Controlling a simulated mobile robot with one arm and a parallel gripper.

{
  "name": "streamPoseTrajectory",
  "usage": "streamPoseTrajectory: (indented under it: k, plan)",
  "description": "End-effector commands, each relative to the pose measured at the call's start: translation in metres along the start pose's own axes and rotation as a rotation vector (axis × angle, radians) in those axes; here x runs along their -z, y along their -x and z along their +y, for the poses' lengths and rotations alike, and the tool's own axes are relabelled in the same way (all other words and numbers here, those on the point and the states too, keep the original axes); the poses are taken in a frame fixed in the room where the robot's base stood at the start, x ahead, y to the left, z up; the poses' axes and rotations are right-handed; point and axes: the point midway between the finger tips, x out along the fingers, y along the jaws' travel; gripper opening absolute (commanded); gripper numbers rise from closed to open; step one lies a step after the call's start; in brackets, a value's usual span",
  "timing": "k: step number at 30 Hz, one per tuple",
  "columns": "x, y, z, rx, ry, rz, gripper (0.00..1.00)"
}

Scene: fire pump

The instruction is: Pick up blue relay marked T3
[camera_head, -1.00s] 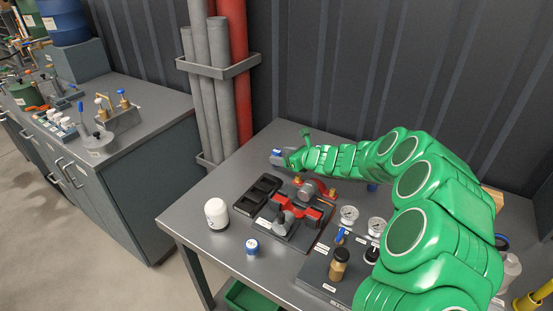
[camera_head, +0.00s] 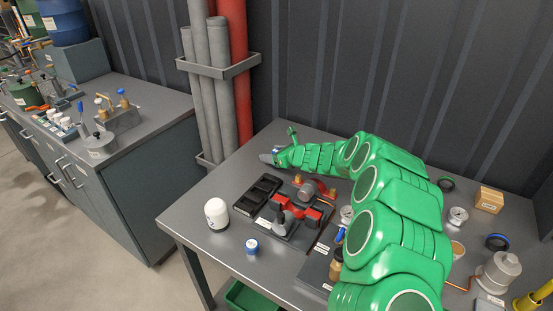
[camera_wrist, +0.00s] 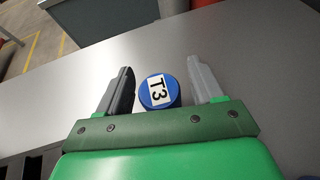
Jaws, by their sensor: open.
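The blue relay marked T3 (camera_wrist: 159,93) is a short round piece with a white label on its top. In the wrist view it stands on the grey bench top between the two fingers of my gripper (camera_wrist: 160,68), with a gap on at least the right side. My gripper is open and not closed on it. In the head view my gripper (camera_head: 268,157) is low at the back left of the bench, and only a sliver of blue shows beside it. Another blue round piece (camera_head: 252,248) with a white label stands near the front edge.
A black slotted tray (camera_head: 243,203) and a red-and-black fixture (camera_head: 312,214) lie in front of my gripper. Grey pipes (camera_head: 219,90) rise behind the bench's left end.

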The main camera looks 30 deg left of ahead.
Motion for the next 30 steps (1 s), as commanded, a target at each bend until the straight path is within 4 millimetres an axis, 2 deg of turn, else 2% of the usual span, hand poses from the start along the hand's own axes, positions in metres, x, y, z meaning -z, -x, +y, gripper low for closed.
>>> streamPoseTrajectory:
  k: [4,15,23,30]
  plan:
    - [0.000,0.000,0.000,0.001,0.000,0.000,0.65]
    - [0.000,0.001,-0.001,0.001,0.000,0.000,0.10]
    - [-0.002,0.001,-0.001,0.001,0.000,0.000,0.10]
    - [-0.023,0.011,-0.002,0.004,0.001,-0.002,0.10]
